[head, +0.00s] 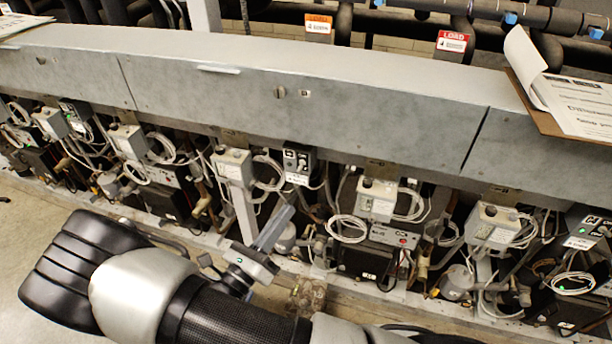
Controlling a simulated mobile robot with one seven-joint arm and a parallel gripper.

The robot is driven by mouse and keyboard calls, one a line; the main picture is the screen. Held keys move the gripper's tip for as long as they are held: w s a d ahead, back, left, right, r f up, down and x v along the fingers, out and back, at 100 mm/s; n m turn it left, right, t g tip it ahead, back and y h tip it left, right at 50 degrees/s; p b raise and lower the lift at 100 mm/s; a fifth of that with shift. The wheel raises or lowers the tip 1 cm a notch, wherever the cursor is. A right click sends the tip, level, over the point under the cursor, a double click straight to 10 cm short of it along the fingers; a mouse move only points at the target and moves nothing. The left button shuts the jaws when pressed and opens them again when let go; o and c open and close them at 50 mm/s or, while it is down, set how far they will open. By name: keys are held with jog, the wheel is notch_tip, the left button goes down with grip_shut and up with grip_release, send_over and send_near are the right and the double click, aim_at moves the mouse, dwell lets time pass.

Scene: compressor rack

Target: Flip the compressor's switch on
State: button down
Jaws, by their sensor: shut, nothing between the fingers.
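The compressor rack (185,85) runs across the view, with compressors and grey control boxes below its long grey beam. A small dark switch box (299,163) with a white label hangs under the beam near the middle. A similar dark box (588,228) is at the right edge, and another (76,118) is at the left. Which one carries the task's switch, and its position, is too small to tell. My gripper (285,212) is shut and empty. In the picture it lies just below the middle dark box; whether it touches anything cannot be told.
Grey control boxes (377,198) with looped cables line the rack. A clipboard (575,110) with papers rests on the beam at right. Orange (318,24) and red (452,42) tags hang behind. Clear floor (35,230) shows at left.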

jog(key=shift+a+f+n+t+y, duration=0.3)
jog(key=shift+a+n+t+y, duration=0.2)
jog(key=shift+a+n+t, duration=0.15)
jog(key=shift+w+d, duration=0.1)
jog(key=shift+d, duration=0.05)
send_near(309, 169)
jog(key=x, duration=0.5)
jog(key=shift+w+d, duration=0.15)
jog(key=shift+w, duration=0.05)
